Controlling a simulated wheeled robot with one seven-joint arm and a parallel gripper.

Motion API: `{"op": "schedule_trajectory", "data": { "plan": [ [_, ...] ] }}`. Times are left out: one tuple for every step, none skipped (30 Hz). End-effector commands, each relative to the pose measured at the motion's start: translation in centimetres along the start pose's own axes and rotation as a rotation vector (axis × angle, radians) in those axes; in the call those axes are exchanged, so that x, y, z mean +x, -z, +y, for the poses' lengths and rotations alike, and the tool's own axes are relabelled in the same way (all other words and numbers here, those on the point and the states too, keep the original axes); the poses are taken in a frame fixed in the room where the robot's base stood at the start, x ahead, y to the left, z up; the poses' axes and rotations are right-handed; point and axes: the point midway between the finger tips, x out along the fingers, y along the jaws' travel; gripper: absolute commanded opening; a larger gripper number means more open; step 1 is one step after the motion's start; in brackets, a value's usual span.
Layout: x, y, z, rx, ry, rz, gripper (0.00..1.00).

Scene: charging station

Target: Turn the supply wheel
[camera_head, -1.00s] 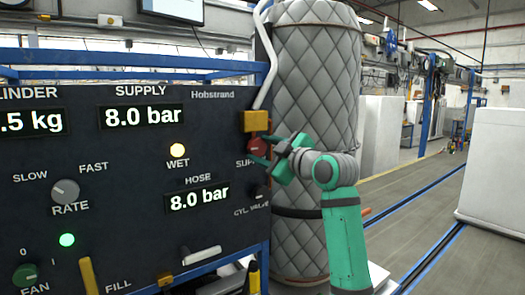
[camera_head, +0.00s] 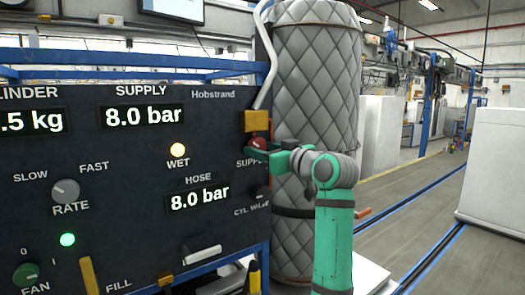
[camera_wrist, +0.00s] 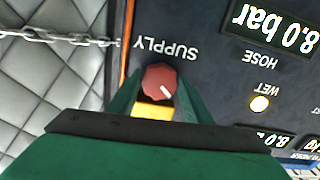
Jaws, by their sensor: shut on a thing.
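The red supply wheel (camera_head: 258,144) is on the right edge of the dark panel, just below a yellow block (camera_head: 256,121). In the wrist view the wheel (camera_wrist: 161,83) is a round red knob with a white mark pointing to the lower right, beside the upside-down SUPPLY label. My green gripper (camera_head: 268,152) reaches it from the right. Its fingers (camera_wrist: 155,95) lie on both sides of the wheel and are shut on it. The head view hides part of the wheel behind the gripper.
The panel (camera_head: 120,225) also carries a rate knob (camera_head: 65,191), a green fan knob (camera_head: 26,275) and a cylinder valve knob (camera_head: 262,192). A quilted grey cylinder (camera_head: 318,90) stands close behind my arm. A chain (camera_wrist: 60,38) crosses it.

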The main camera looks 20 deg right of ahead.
Motion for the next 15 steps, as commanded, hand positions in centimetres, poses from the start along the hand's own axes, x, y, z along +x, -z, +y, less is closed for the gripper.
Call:
{"op": "schedule_trajectory", "data": {
  "plan": [
    [0.09, -0.21, -0.17, 0.046, 0.004, -0.004, 0.23],
    [0.1, -0.21, -0.19, 0.075, 0.004, -0.005, 0.23],
    [0.11, -0.2, -0.2, 0.113, 0.004, -0.004, 0.23],
    [0.11, -0.19, -0.21, 0.142, 0.004, -0.004, 0.23],
    [0.11, -0.19, -0.23, 0.169, 0.004, -0.004, 0.23],
    [0.1, -0.21, -0.24, 0.208, 0.004, -0.005, 0.23],
    [0.09, -0.21, -0.24, 0.236, 0.004, -0.005, 0.23],
    [0.1, -0.21, -0.25, 0.264, 0.004, -0.005, 0.23],
    [0.13, -0.21, -0.3, 0.302, 0.004, -0.005, 0.23],
    [0.12, -0.21, -0.28, 0.331, 0.004, -0.005, 0.23],
    [0.1, -0.2, -0.26, 0.36, 0.003, -0.005, 0.23],
    [0.1, -0.2, -0.28, 0.397, 0.004, -0.005, 0.23],
    [0.12, -0.21, -0.32, 0.425, 0.004, -0.006, 0.23],
    [0.13, -0.21, -0.35, 0.452, 0.005, -0.006, 0.23],
    [0.11, -0.21, -0.33, 0.488, 0.004, -0.006, 0.23]
  ]
}}
